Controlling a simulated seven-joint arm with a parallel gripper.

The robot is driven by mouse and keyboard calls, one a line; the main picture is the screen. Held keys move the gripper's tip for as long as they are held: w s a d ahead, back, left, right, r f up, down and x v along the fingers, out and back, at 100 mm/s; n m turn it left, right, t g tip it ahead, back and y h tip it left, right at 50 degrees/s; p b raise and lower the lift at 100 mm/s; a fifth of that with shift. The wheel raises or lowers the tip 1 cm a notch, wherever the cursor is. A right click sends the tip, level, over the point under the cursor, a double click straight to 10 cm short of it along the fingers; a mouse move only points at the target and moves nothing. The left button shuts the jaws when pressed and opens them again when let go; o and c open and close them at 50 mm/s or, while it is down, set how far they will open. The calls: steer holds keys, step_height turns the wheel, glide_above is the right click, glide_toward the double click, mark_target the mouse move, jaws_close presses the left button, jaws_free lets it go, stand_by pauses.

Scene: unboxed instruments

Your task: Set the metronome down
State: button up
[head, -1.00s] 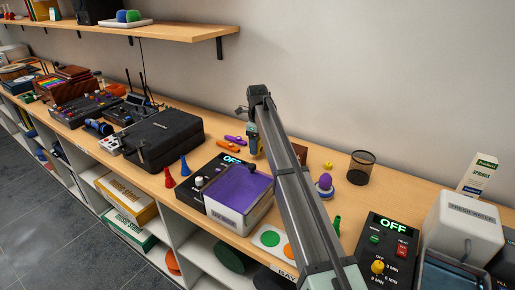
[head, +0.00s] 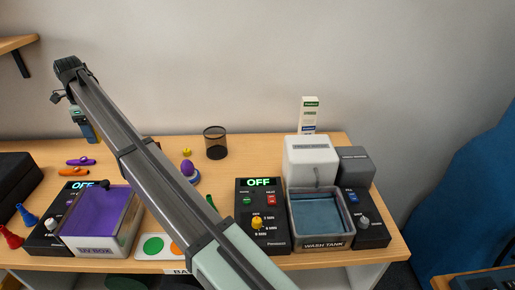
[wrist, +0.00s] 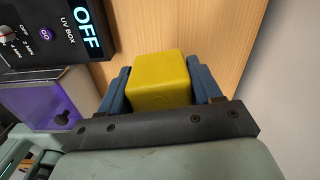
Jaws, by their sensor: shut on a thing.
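My gripper (wrist: 161,85) is shut on the metronome (wrist: 160,80), a yellow block with rounded edges, seen end-on between the two blue fingers in the wrist view. Only its near face and part of a side show. In the head view my gripper (head: 90,132) is at the left, over the back of the wooden bench (head: 120,155) near the wall. The yellow cannot be made out there, and the gap between metronome and bench cannot be told.
The UV box (head: 100,215) with a purple window and its OFF panel (head: 75,187) stand in front of my gripper. Purple and orange pieces (head: 80,161) lie close by.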

steer(key=shift+w+d+r, duration=0.15)
steer(key=shift+d+r, duration=0.1)
steer(key=shift+r, duration=0.3)
steer(key=shift+w+d+r, duration=0.1)
steer(key=shift+d+r, duration=0.15)
steer(key=shift+r, duration=0.3)
steer(key=w+d, duration=0.3)
steer(key=d, duration=0.7)
steer(key=w+d, duration=0.4)
steer(key=d, duration=0.7)
steer(key=w+d, duration=0.3)
steer(key=d, duration=0.7)
steer(key=d+m, duration=0.1)
steer(key=d, duration=2.4)
steer(key=shift+s+d+f, duration=0.1)
steer(key=shift+d+f, duration=0.1)
steer(key=shift+f, duration=2.3)
steer(key=shift+s+d+f, duration=0.1)
steer(key=shift+d+f, duration=0.05)
steer(key=shift+f, duration=2.4)
steer(key=shift+s+d+f, duration=0.1)
steer(key=shift+d+f, duration=0.1)
steer(key=shift+f, duration=2.3)
steer(key=shift+f, duration=0.15)
steer(key=o, duration=1.1)
